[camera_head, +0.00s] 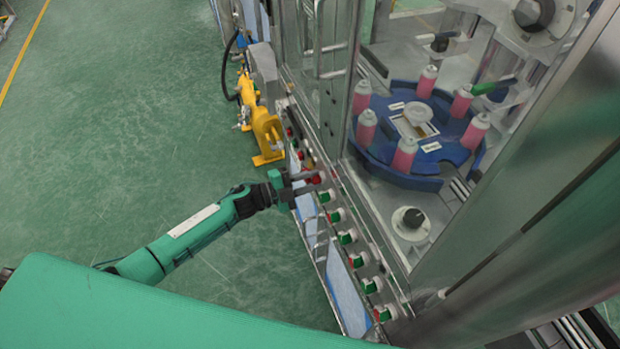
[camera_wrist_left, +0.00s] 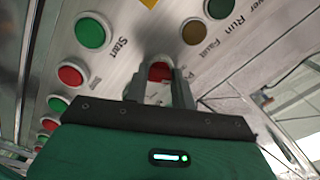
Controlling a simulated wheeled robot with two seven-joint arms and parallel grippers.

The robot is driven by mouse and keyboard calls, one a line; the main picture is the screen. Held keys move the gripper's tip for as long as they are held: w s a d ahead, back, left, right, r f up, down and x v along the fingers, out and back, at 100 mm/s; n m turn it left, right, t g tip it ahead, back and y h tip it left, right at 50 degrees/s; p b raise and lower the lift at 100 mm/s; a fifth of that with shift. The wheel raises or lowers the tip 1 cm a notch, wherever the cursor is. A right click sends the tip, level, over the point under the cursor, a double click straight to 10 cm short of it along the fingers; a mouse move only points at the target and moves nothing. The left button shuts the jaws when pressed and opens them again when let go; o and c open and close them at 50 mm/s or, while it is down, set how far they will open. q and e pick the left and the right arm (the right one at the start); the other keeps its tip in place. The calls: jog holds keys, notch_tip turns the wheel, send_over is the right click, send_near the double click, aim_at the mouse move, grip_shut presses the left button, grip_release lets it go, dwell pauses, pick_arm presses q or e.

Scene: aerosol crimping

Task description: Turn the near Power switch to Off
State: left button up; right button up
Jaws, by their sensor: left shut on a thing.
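A red switch (camera_wrist_left: 160,71) on the slanted control panel sits between the fingertips of my left gripper (camera_wrist_left: 161,82). The fingers are shut on it and hide most of it and any label below it. In the head view my left gripper (camera_head: 305,184) reaches the panel from the left, and the red switch (camera_head: 316,180) shows at the fingertips. Beside it in the wrist view is a green button (camera_wrist_left: 91,33) labelled Start. Lamps labelled Run and Fault (camera_wrist_left: 194,32) are on the other side. My right gripper is not in view.
The panel carries a row of several red and green buttons (camera_head: 347,238). Behind glass, a blue turntable (camera_head: 440,158) holds several pink cans. A yellow device (camera_head: 266,132) stands beyond my gripper. The green floor at left is clear.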

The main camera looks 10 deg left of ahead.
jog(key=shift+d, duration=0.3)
pick_arm(q)
jog(key=o, duration=1)
jog(key=b+v, duration=0.3)
jog(key=v, duration=1)
jog(key=shift+s+a+b, duration=0.25)
jog(key=shift+a+b, duration=0.1)
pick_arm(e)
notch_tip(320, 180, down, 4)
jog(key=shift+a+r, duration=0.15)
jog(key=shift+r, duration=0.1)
pick_arm(q)
jog(key=shift+f, duration=0.1)
